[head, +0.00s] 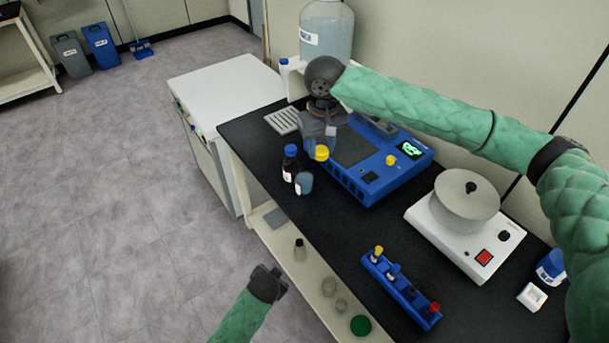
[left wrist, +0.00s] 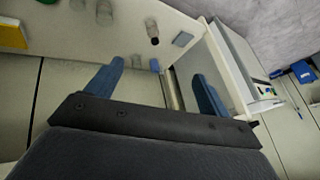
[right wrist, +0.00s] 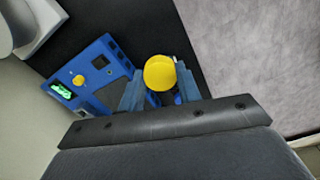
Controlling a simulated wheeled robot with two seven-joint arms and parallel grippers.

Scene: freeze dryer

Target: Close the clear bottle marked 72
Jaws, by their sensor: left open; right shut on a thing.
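A clear bottle (head: 304,184) with bluish contents stands near the bench's front edge; I cannot read its mark, and no cap shows on it. A dark bottle with a blue cap (head: 290,161) stands right beside it. My right gripper (head: 319,141) is shut on a yellow cap (head: 321,154), just above and to the right of the clear bottle in the head view. In the right wrist view the yellow cap (right wrist: 160,73) sits between the fingertips and hides what is under it. My left gripper (head: 270,283) is open and empty, low in front of the bench.
A blue device (head: 365,185) with a green display is close behind the bottles. A white machine with a grey bowl (head: 465,208) and a blue rack (head: 400,290) of small capped vials stand to the right. A large clear carboy (head: 327,35) stands at the back. A shelf is under the bench.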

